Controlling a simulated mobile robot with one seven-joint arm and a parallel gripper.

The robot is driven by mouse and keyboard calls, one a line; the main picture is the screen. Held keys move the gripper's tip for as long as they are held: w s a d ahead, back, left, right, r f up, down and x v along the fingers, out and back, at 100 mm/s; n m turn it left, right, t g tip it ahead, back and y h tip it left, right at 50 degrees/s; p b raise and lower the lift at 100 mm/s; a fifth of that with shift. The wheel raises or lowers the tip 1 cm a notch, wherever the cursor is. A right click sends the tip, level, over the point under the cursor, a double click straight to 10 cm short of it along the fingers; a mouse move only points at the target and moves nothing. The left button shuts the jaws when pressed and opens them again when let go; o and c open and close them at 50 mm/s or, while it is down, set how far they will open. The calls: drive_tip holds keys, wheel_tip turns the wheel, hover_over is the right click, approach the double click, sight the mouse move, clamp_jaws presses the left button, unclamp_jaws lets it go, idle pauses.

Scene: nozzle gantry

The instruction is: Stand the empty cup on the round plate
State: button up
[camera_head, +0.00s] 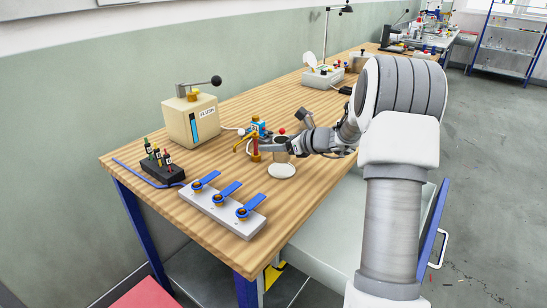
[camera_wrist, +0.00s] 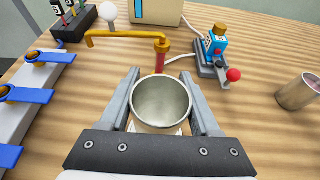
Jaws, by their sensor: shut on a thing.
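My gripper (camera_wrist: 160,78) has one finger on each side of a metallic, beige-sided cup (camera_wrist: 160,102). It is shut on the cup, which looks upright and empty inside. In the head view the cup (camera_head: 281,157) is partly hidden by my gripper (camera_head: 284,146). The round white plate (camera_head: 282,171) lies on the wooden bench just below and in front of the cup. In the wrist view only slivers of white show beneath the cup. I cannot tell whether the cup touches the plate.
A brass spout on a red post (camera_wrist: 160,57) stands close beyond the cup. A blue device with a red-knobbed lever (camera_wrist: 216,50) and another metal cup (camera_wrist: 300,92) are to the right. A blue-handled valve block (camera_head: 222,205), a bottle rack (camera_head: 162,167) and the FLUSH box (camera_head: 190,120) stand left.

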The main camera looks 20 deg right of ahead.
sight(273, 166)
drive_tip(key=shift+f+b, duration=0.5)
drive_tip(key=shift+f, duration=1.4)
drive_tip(key=shift+f, duration=0.1)
drive_tip(key=shift+f, duration=0.15)
drive_tip(key=o, duration=1.3)
drive_tip(key=shift+o, duration=0.2)
drive_tip(key=shift+r, duration=0.2)
drive_tip(key=shift+s+d+r, duration=0.15)
drive_tip(key=shift+r, duration=0.05)
drive_tip(key=p+v, duration=0.2)
drive_tip(key=v, duration=0.9)
drive_tip(key=shift+s+d, duration=0.15)
drive_tip(key=shift+s, duration=0.1)
